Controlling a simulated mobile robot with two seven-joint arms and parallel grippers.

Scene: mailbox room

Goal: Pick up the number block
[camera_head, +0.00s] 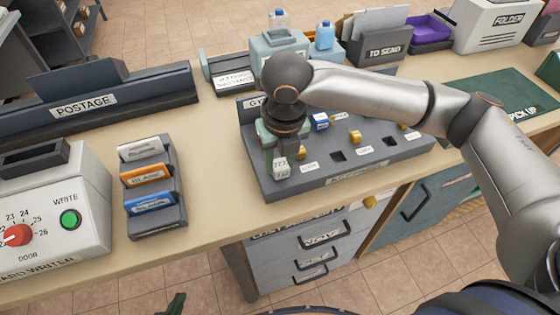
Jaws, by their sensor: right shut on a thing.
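My right gripper (280,150) reaches down over the left end of a grey slotted tray (262,183). It is shut on a small pale number block (281,170) with dark print too small to read surely. The block is at the tray's front left; I cannot tell whether it is still in its slot. The fingers hide part of it. A blue and white block (320,122) and a yellow block (355,137) stand in the tray.
A rack of white, orange and blue cards (156,222) stands left of the tray. The card writer (75,205) is at far left, the postage bin (120,110) behind. Bare counter lies between rack and tray.

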